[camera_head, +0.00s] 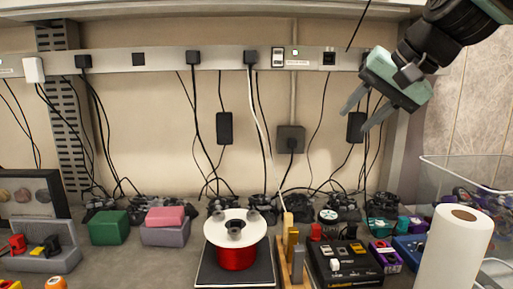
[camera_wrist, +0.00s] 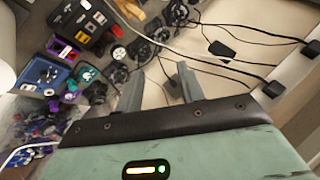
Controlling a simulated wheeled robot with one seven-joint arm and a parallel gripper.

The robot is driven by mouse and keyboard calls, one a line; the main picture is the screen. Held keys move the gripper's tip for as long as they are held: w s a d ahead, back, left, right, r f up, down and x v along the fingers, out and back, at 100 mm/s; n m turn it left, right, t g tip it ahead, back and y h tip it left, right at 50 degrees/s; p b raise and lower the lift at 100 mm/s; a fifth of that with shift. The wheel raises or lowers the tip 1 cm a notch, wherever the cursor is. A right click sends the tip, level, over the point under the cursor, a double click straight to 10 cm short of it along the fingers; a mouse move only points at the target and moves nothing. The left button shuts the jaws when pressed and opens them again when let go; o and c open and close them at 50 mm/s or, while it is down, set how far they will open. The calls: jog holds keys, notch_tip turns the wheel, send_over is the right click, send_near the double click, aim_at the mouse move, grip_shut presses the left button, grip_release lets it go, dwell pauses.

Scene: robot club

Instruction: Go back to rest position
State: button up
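My gripper (camera_head: 360,112) is raised at the upper right in the head view, in front of the wall strip and well above the bench. Its two grey fingers point down and to the left and stand apart with nothing between them. In the wrist view the two fingers of my gripper (camera_wrist: 158,88) are also apart, with only wall and cables behind them. The task names no object.
The bench holds a red spool with a white flange (camera_head: 236,255), a paper roll (camera_head: 455,250), a black box (camera_head: 343,263), a green box (camera_head: 109,227) and a wire basket (camera_head: 470,175). Cables hang from the power strip (camera_head: 225,60). Air above the bench centre is free.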

jog(key=s+a+f+n+g+h, duration=0.1)
jog(key=s+a+f+n+g, duration=0.1)
jog(key=s+a+f, duration=0.35)
jog(key=s+a+f+n+g, duration=0.25)
jog(key=s+f, duration=0.35)
jog(key=f, duration=0.3)
jog(key=s+d+f+n+g+h, duration=0.2)
jog(key=s+f+n, duration=0.4)
jog(key=s+f, duration=0.7)
jog(key=s+h, duration=0.1)
jog(key=s, duration=0.1)
jog(key=shift+s+d+f+n, duration=0.15)
jog(key=shift+s+n, duration=0.15)
jog(key=shift+n, duration=0.05)
